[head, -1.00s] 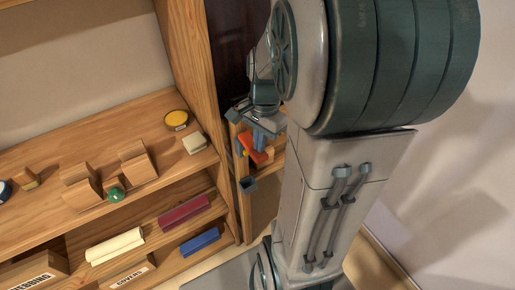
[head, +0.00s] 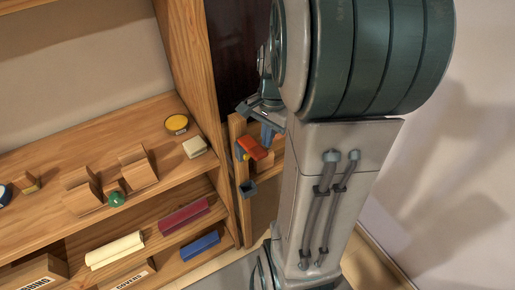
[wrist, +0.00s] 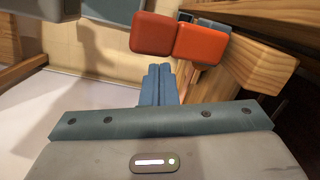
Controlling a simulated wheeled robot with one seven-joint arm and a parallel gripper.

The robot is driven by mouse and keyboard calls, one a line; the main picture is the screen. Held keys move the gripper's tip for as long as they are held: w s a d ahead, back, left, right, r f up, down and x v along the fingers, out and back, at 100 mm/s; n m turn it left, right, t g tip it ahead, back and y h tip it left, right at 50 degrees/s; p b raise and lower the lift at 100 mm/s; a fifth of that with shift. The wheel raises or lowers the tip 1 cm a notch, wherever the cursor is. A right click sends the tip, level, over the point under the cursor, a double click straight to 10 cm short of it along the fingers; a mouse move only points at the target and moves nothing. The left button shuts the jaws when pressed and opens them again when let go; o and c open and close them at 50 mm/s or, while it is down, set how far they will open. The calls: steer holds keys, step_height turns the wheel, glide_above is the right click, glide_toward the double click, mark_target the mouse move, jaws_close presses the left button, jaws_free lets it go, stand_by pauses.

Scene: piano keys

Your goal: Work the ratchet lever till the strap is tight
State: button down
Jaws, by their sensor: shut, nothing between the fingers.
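The ratchet lever (head: 253,148) shows as a red-orange handle on the wooden side piece beside the shelf, tilted in the head view. In the wrist view two red-orange blocks, one darker red (wrist: 151,34) and one orange (wrist: 203,42), stand just beyond my fingers. My gripper (wrist: 160,72) is shut and empty, its blue fingers together, with a gap in the picture between the tips and the blocks. In the head view my gripper (head: 268,138) is just right of the lever, partly hidden by my arm. I cannot make out the strap clearly.
The shelf (head: 60,155) at left holds wooden blocks, a yellow round tin (head: 177,124) and rolled cloths (head: 184,216). A pale wall (head: 440,190) stands at right.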

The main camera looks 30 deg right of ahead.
step_height(320, 180, up, 13)
steer(key=d, duration=0.1)
steer(key=shift+w, duration=0.2)
stand_by(0.8)
steer(key=n+t, duration=0.1)
steer(key=n, duration=0.4)
glide_above(253, 153)
step_height(253, 153, down, 2)
steer(key=s+a+f+n+t+h, duration=0.1)
steer(key=s+a+f+n+t, duration=0.1)
steer(key=s+a+f+n, duration=0.2)
steer(key=shift+s+a+f+n, duration=0.45)
steer(key=shift+a+n, duration=1.15)
steer(key=shift+n, duration=0.9)
steer(key=shift+r, duration=0.15)
